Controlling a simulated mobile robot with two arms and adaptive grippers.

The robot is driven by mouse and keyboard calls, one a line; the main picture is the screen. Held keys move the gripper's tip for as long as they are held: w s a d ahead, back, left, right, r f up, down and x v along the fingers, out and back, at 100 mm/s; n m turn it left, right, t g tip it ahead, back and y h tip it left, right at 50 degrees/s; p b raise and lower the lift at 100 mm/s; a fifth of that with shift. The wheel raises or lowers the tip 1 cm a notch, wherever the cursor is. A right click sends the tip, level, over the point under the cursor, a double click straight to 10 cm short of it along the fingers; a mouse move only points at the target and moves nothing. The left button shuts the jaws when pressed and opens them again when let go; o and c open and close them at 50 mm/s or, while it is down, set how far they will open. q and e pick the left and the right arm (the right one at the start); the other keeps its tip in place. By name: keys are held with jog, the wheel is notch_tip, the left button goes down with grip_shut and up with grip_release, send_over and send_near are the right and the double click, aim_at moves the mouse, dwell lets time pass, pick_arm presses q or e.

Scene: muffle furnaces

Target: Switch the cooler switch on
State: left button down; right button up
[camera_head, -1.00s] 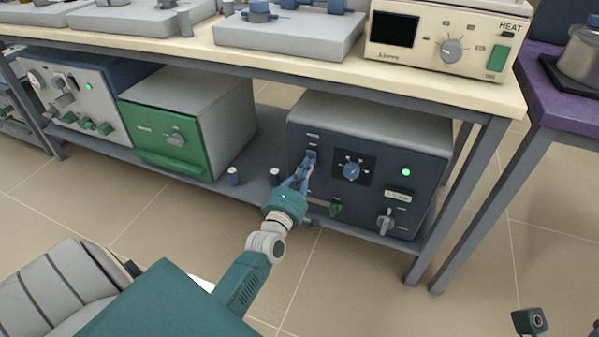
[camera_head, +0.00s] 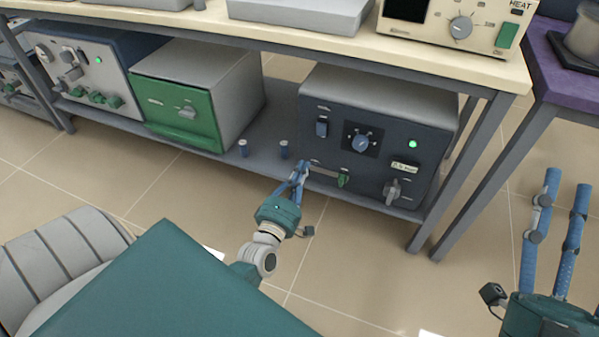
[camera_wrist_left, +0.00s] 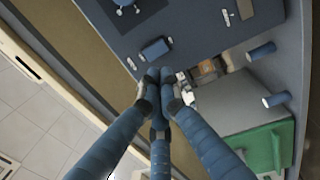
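A dark blue-grey unit (camera_head: 378,95) stands on the lower shelf with a blue rocker switch (camera_head: 322,128) at the upper left of its front. Its green lamp (camera_head: 413,144) is lit. The labels are too small to read, so which way the rocker is set cannot be told. The switch also shows in the left wrist view (camera_wrist_left: 156,49). My left gripper (camera_head: 302,164) is below and left of the switch, apart from it. Its fingertips (camera_wrist_left: 160,76) are together with nothing seen between them. My right gripper (camera_head: 567,184) is at the right edge, fingers apart and empty.
The unit also has a blue dial (camera_head: 361,143), a green handle (camera_head: 343,179) and a grey knob (camera_head: 392,191). Two small blue posts (camera_head: 284,150) stand on the shelf left of it. A green-fronted box (camera_head: 178,109) is further left. The tabletop (camera_head: 420,52) overhangs; floor in front is clear.

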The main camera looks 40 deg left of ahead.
pick_arm(q)
jog(key=shift+v, duration=0.9)
pick_arm(e)
jog(key=shift+w+f+g, duration=0.5)
jog(key=shift+w+f, duration=0.1)
jog(key=shift+f, duration=0.3)
jog(key=shift+a, duration=0.1)
